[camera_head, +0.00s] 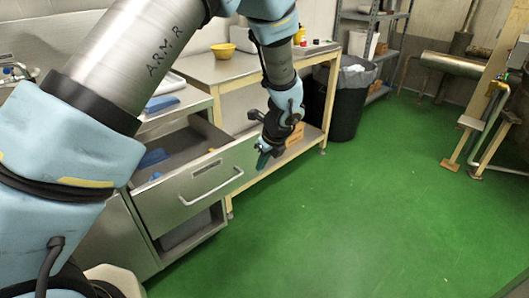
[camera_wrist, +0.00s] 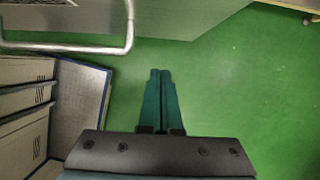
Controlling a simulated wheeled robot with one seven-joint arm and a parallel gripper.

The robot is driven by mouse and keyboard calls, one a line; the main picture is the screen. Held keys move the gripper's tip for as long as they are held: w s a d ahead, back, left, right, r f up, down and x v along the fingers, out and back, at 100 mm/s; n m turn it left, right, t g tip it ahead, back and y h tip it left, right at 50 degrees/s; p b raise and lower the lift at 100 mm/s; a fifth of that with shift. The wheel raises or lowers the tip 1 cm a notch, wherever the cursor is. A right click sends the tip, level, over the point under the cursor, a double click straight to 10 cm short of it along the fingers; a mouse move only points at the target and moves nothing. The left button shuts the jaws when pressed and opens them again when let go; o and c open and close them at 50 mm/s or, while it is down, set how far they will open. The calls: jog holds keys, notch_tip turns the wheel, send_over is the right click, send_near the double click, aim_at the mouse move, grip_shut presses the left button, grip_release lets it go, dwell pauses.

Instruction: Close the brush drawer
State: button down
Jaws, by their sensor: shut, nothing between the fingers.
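The brush drawer (camera_head: 168,205) is a steel drawer pulled out from under the metal counter, with blue brushes (camera_head: 153,158) and a small yellow item inside. Its bar handle (camera_head: 212,187) runs across the front and also shows at the upper left of the wrist view (camera_wrist: 75,47). My gripper (camera_head: 263,161) is at the right end of the drawer front in the head view. In the wrist view its teal fingers (camera_wrist: 161,78) are together and empty, over green floor. They appear apart from the drawer front (camera_wrist: 195,18) and to the right of the handle.
A table (camera_head: 222,70) with a yellow bowl (camera_head: 223,50) stands beyond the drawer, with a box (camera_head: 296,134) on its lower shelf. A black bin (camera_head: 350,100) stands past it. Green floor (camera_head: 350,220) in front and to the right is clear.

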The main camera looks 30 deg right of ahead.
aim_at(250, 162)
jog(key=shift+w+a+f+p, duration=0.15)
jog(key=shift+w+f+p, duration=0.3)
jog(key=shift+w, duration=0.4)
jog(key=shift+w+a+f+p, duration=0.25)
jog(key=shift+w+f, duration=0.25)
jog(key=shift+w, duration=0.35)
jog(key=shift+w+a+f+p, duration=0.1)
jog(key=shift+w+f+p, duration=0.35)
jog(key=shift+w, duration=0.4)
